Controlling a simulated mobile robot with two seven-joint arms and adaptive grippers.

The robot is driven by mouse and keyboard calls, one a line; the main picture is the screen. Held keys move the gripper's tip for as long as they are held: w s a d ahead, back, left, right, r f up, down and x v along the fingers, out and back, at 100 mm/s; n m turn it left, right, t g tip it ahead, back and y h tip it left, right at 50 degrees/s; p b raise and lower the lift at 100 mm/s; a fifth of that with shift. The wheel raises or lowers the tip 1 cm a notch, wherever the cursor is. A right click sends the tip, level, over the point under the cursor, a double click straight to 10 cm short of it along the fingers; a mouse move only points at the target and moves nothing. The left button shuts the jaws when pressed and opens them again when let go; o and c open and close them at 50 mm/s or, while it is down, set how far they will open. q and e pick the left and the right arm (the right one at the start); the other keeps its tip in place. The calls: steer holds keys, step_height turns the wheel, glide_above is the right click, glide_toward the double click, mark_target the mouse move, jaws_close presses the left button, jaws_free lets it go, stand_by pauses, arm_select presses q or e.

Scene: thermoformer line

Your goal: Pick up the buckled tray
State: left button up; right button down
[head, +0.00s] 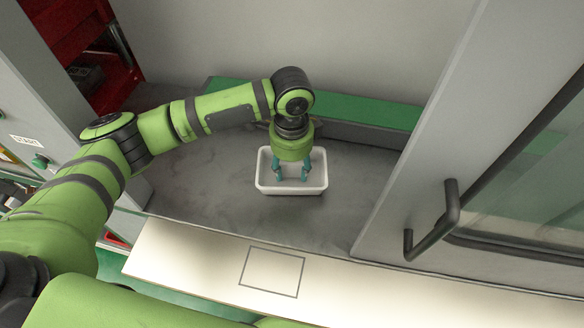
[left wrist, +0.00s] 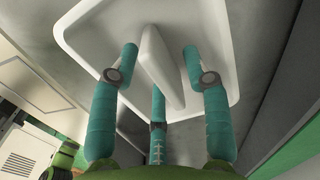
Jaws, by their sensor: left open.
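The white tray (head: 291,190) sits on the grey stone-like surface, upright, with its rim showing all round in the head view. My left gripper (head: 292,175) points down into it, with its teal fingers apart and inside the rim. In the left wrist view the tray (left wrist: 215,40) fills the upper part. A raised white ridge (left wrist: 158,60) stands up from its floor, between the open fingers of the left gripper (left wrist: 160,62). I cannot tell whether any finger touches the ridge. My right gripper is not in view.
A green strip (head: 375,112) runs along the back wall behind the tray. A grey door with a dark handle (head: 450,205) stands on the right. A pale ledge with a marked square (head: 272,271) lies in front. The grey surface beside the tray is clear.

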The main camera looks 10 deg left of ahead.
arm_select(q)
steer(key=shift+f, duration=0.2)
jaws_close()
